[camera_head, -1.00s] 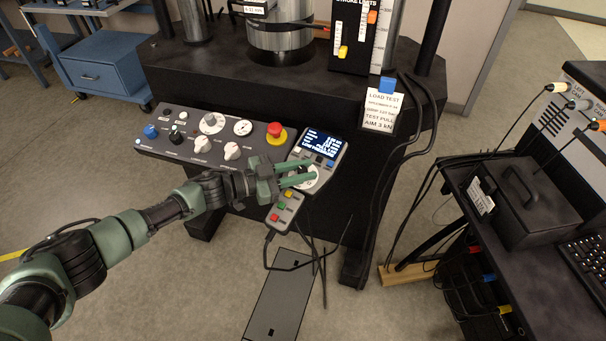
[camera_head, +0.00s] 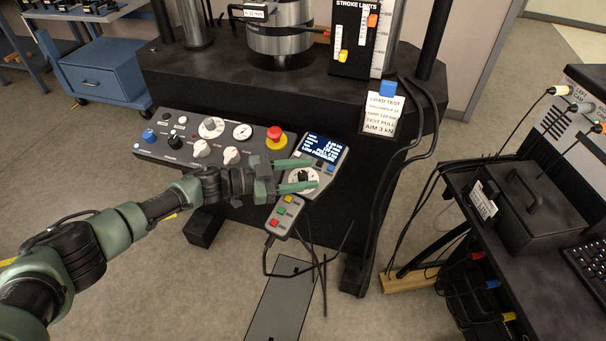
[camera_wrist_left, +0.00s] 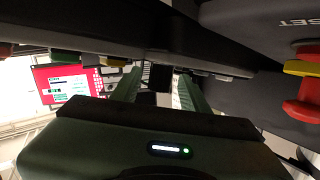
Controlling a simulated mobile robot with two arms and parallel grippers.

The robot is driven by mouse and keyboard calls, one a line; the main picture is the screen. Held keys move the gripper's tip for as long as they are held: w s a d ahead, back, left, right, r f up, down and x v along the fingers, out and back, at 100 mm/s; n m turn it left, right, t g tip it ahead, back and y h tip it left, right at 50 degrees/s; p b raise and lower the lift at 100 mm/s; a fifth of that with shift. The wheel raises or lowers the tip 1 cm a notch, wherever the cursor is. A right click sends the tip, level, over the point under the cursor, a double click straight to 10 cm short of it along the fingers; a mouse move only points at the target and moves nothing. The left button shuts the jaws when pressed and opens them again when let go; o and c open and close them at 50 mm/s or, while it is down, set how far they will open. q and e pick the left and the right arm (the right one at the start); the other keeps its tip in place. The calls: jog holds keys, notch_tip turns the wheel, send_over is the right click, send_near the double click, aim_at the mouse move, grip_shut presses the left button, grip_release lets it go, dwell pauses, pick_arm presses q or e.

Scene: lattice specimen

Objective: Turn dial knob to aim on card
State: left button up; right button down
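The dial knob (camera_head: 304,176) is a small dark knob on a white round plate, on the handheld-style grey panel below a lit blue display (camera_head: 321,147). My left gripper (camera_head: 301,175) is open, its two green fingers reaching over the white plate with the knob between them. Whether the fingers touch the knob is not clear. In the left wrist view the fingers (camera_wrist_left: 158,88) also stand apart, with dark surfaces around them. The white card (camera_head: 381,115) on the machine front reads "LOAD TEST", "TEST PULL", "AIM 3 kN". My right gripper is not in view.
A sloped console (camera_head: 185,152) with white knobs and a red stop button (camera_head: 274,133) lies left of the dial. A pendant (camera_head: 285,216) with coloured buttons is just below the gripper. Black cables hang to the right. A dark bench (camera_head: 520,215) stands further right.

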pick_arm(q)
jog(key=f+v, duration=0.1)
jog(key=v, duration=0.6)
jog(key=shift+a+r, duration=0.4)
jog(key=shift+r, duration=0.1)
jog(key=shift+s+a, duration=0.1)
